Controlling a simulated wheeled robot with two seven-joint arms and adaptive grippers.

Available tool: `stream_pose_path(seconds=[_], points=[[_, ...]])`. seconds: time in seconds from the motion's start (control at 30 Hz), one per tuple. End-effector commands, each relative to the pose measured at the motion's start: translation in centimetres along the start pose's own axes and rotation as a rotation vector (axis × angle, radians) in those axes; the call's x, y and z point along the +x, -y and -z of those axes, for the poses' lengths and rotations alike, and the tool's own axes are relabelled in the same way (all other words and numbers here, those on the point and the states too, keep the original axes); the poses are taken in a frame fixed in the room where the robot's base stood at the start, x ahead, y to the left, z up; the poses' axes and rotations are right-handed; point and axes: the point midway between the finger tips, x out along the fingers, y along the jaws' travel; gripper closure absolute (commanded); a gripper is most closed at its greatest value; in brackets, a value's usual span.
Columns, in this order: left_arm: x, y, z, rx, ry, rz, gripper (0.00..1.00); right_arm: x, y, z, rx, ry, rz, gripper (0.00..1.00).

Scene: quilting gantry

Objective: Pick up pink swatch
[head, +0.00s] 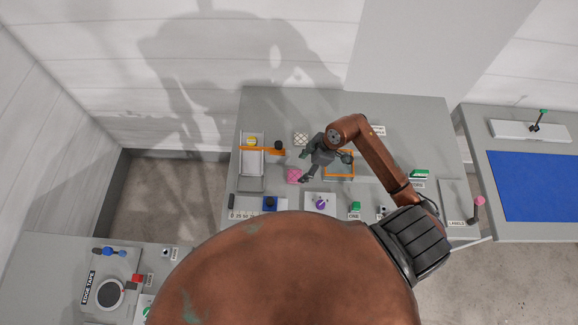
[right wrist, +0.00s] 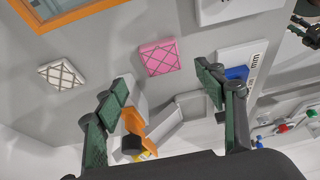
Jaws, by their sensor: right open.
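The pink swatch (head: 294,176) is a small quilted square lying flat on the grey table in the head view. It also shows in the right wrist view (right wrist: 160,57), ahead of and between the fingertips. My right gripper (head: 306,166) is just right of the swatch in the head view. In the right wrist view my right gripper (right wrist: 163,88) has its two green fingers spread wide with nothing between them. I see no contact with the swatch. My left gripper is not in view.
A white quilted swatch (head: 301,139) lies behind the pink one. An orange frame (head: 340,174) stands to the right. An orange bar crosses a tray (head: 249,184) at left. A blue block (head: 270,203) and a purple knob (head: 320,203) are in front.

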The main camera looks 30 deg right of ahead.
Motion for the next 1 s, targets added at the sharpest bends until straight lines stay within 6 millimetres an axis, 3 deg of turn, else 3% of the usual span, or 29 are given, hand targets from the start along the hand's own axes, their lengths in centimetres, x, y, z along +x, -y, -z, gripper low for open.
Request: stream_pose_path(seconds=[0.33, 0.5, 0.63, 0.8, 1.0], points=[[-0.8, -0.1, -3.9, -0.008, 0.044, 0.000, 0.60, 5.0, -0.8, 0.8, -0.002, 0.001, 0.016, 0.36], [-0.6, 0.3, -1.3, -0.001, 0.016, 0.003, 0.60, 7.1, -0.9, 0.6, -0.002, 0.002, 0.014, 0.36], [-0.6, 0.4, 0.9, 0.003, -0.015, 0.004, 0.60, 7.6, -0.9, 0.6, -0.004, 0.003, 0.012, 0.36], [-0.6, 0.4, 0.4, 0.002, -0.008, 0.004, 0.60, 7.6, -0.9, 0.6, -0.005, 0.003, 0.012, 0.36], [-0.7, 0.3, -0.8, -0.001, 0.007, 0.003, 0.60, 7.5, -0.9, 0.6, -0.004, 0.003, 0.012, 0.50]])
